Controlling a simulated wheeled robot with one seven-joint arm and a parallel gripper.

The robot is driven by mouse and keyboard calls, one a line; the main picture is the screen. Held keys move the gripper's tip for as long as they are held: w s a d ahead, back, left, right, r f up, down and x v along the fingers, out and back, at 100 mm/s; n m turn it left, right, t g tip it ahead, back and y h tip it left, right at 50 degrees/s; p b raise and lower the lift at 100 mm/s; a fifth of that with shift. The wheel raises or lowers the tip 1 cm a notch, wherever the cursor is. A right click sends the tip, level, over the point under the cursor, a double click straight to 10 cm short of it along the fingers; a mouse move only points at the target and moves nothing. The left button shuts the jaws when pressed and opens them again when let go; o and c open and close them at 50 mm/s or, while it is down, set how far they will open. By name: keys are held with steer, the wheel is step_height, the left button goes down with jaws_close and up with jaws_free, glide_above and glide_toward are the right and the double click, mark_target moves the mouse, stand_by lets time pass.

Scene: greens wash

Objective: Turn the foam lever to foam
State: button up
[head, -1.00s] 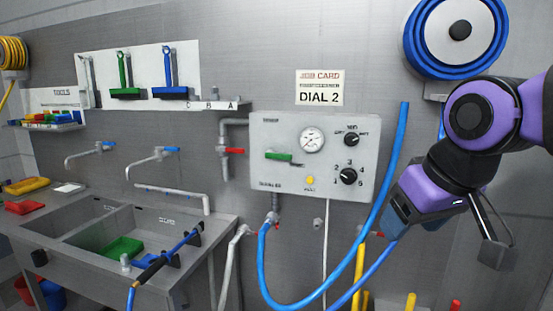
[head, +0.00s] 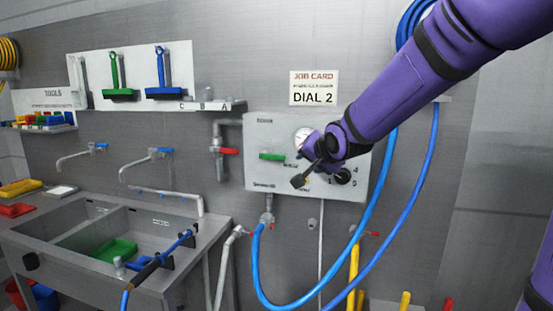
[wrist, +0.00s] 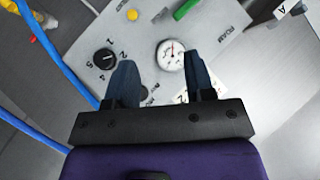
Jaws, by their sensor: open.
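The foam lever is a green handle (head: 271,156) on the left of the grey wall panel (head: 262,185). It lies about level in the head view, and its position label is too small to read. It also shows at the top edge of the wrist view (wrist: 186,9), partly cut off. My gripper (head: 303,172) is in front of the panel's middle, right of the lever and apart from it. In the wrist view its two fingers (wrist: 160,75) are spread and empty, pointing toward the gauge (wrist: 170,55). My arm and gripper hide part of the panel's right side.
A numbered black dial (wrist: 105,60) and a yellow button (wrist: 132,14) are on the panel. A red-handled valve (head: 228,151) is on the pipe at left. Blue hose (head: 376,200) hangs at right. A job card (head: 314,88) above reads DIAL 2. The sink (head: 130,240) is lower left.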

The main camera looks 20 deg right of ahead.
steer(key=w+f+m+t+y, duration=0.2)
steer(key=w+f+m, duration=0.1)
steer(key=w, duration=0.6)
steer(key=m+t+y, duration=0.1)
steer(key=m+t, duration=0.2)
steer(key=m, duration=0.1)
glide_toward(278, 158)
steer(key=w, duration=0.3)
steer(key=w+a, duration=0.1)
steer(key=w, duration=0.7)
steer(key=shift+a+f, duration=0.25)
steer(key=shift+a, duration=0.15)
jaws_close()
